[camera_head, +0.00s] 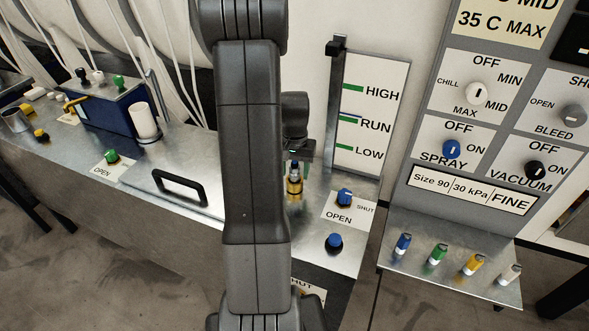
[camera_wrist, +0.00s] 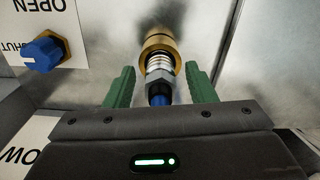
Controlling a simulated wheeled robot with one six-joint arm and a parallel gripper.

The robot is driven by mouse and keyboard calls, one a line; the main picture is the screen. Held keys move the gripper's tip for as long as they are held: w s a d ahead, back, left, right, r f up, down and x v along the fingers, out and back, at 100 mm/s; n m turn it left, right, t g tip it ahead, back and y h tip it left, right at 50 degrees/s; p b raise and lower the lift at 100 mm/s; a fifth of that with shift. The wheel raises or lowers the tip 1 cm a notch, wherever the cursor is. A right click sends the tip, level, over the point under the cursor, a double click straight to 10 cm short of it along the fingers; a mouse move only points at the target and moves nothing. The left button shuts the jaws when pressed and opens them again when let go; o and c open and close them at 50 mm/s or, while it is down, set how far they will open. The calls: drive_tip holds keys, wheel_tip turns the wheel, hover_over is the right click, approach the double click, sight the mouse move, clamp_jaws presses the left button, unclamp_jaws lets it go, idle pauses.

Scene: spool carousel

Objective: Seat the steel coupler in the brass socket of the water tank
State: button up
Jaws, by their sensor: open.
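The steel coupler (camera_wrist: 159,72) has a ribbed steel body and a blue rear end, and it points into the brass socket (camera_wrist: 160,42) in the wrist view. Its front end meets the brass ring; how deep it sits I cannot tell. In the head view the coupler (camera_head: 294,168) stands upright over the brass socket (camera_head: 294,188) on the steel tank top. My gripper (camera_wrist: 160,68) is open, with one green finger on each side of the coupler and a visible gap to each. In the head view my arm partly hides this area.
A blue OPEN/SHUT knob (camera_head: 344,196) is close to the right of the socket, with another blue knob (camera_head: 334,241) in front. A level gauge (camera_head: 372,115) stands behind. A black-handled lid (camera_head: 180,187) lies left. Several colored couplers stand on a right-hand shelf (camera_head: 440,288).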

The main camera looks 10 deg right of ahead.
drive_tip(key=shift+r, duration=0.15)
drive_tip(key=shift+r+p, duration=0.3)
drive_tip(key=shift+p, duration=0.1)
wheel_tip(320, 180, up, 12)
drive_tip(key=b, duration=0.1)
drive_tip(key=shift+f, duration=0.1)
wheel_tip(320, 180, down, 13)
drive_tip(key=shift+f, duration=0.1)
drive_tip(key=shift+r+p, duration=0.4)
drive_tip(key=shift+r, duration=0.2)
